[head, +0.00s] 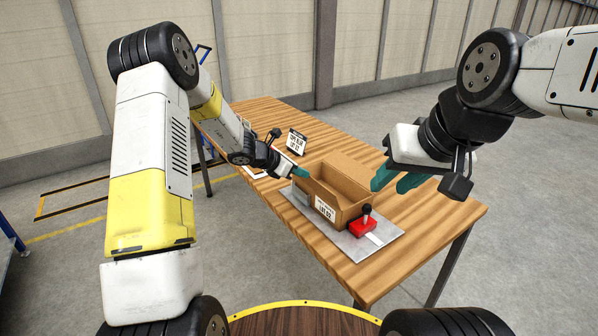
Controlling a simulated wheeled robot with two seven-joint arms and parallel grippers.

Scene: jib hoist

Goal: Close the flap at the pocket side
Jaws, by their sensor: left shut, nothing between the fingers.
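An open cardboard box (352,214) with a white label on its near face sits on a grey metal plate (381,244) on the wooden table. Its top is open and I see into it; panels stand up around the opening. Which one is the pocket-side flap, I cannot tell. My left gripper (301,173) is shut and empty, its teal fingertips at the box's far-left corner; whether they touch the cardboard is unclear.
A red clamp (363,226) with a black knob stands on the plate close to the box's near-right corner. A small label stand (297,141) is behind the box. The table's right end (450,215) is clear.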

